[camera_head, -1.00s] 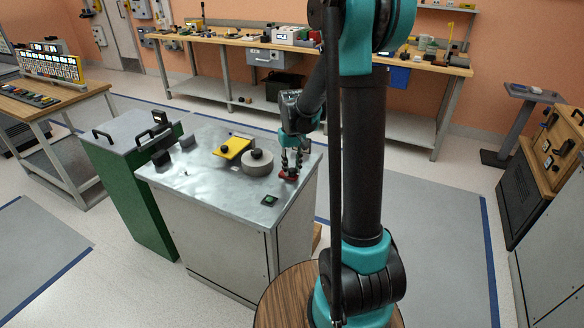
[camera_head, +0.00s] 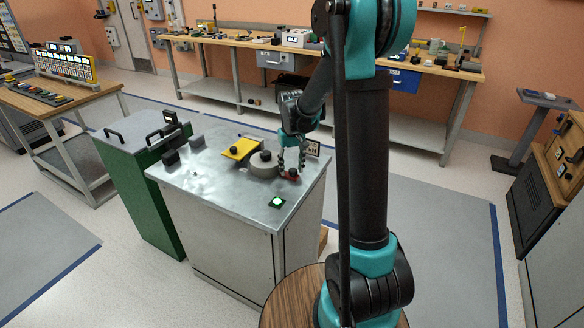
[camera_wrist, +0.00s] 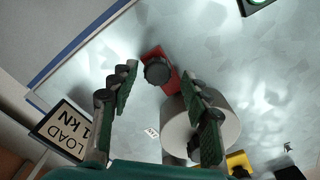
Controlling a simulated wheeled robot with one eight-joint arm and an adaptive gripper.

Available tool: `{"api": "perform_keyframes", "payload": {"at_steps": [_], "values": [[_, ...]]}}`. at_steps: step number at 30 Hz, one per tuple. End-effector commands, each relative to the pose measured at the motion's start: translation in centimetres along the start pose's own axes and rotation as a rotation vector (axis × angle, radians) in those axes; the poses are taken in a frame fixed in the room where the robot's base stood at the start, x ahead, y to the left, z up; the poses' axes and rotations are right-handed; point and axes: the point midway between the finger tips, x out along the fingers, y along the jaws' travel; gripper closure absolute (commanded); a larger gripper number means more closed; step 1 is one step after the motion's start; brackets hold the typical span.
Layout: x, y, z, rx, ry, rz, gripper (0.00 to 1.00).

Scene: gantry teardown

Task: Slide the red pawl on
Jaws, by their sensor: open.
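The red pawl (camera_head: 291,177) lies on the metal cabinet top near its right edge, beside the grey round drum (camera_head: 262,169). My gripper (camera_head: 291,168) is open, pointing down over the pawl. In the wrist view its two green-padded fingers (camera_wrist: 157,82) stand on either side of the knob, with gaps showing on both sides. What holds the pawl underneath is hidden.
A yellow plate (camera_head: 240,149) with a black knob sits left of the drum. A lit green button (camera_head: 277,202) is near the front edge. A LOAD 1 kN sign (camera_wrist: 66,130) stands close to one finger.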

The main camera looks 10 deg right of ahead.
Motion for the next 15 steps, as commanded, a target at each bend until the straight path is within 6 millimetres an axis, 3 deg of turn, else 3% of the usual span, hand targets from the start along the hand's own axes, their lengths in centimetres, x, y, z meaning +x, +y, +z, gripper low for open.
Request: {"api": "perform_keyframes", "payload": {"at_steps": [8, 15], "values": [[-1.1, 0.0, 0.1, 0.0, -0.001, 0.001, 0.53], [-5.5, 0.0, 0.1, 0.0, -0.001, 0.0, 0.53]]}}
